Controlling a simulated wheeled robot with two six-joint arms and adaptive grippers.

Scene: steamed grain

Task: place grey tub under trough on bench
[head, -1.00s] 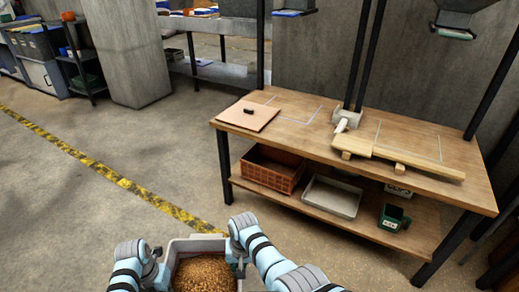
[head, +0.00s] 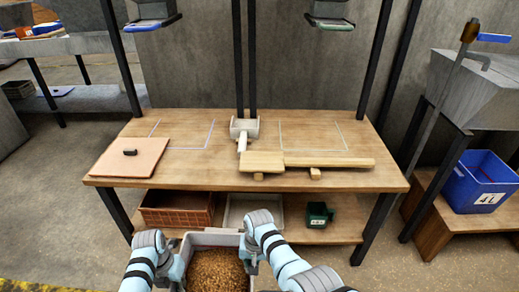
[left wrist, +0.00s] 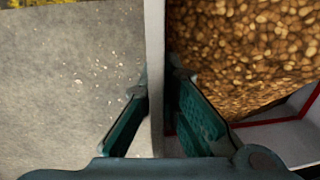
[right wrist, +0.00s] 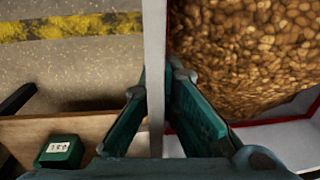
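The grey tub (head: 215,238) is full of brown grain and sits low in the head view, in front of the bench (head: 350,177). My left gripper (left wrist: 158,82) is shut on one side wall of the tub, a finger on each face. My right gripper (right wrist: 156,82) is shut on the opposite wall in the same way. The tub is held up, apart from the bench. A small pale trough-like piece (head: 244,127) stands at the back middle of the bench top, by two dark posts. Two hoppers (head: 152,12) (head: 330,12) hang above the bench.
On the bench lie a tan board (head: 130,158) with a dark handle and wooden planks (head: 330,162); two outlined areas look bare. The lower shelf holds an orange crate (head: 177,209), a pale tray (head: 235,212) and a green container (head: 319,214). A blue bin (head: 478,183) stands right.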

